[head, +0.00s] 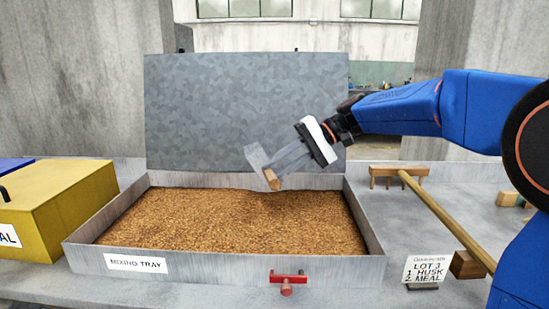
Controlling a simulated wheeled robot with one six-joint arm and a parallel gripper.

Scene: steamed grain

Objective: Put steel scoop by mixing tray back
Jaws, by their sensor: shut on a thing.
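My gripper (264,168) is above the back right part of the mixing tray (220,266), tilted down to the left. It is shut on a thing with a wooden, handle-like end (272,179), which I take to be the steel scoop. The scoop's metal part cannot be told apart from the grey fingers in this view. The tray is a grey metal box filled with brown grain (230,222), with a "MIXING TRAY" label on its front wall. The held thing appears above the grain, with no clear contact.
A grey speckled panel (240,105) stands upright behind the tray. A yellow box (60,205) is at left. Bare counter (385,210) shows between tray and rake.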

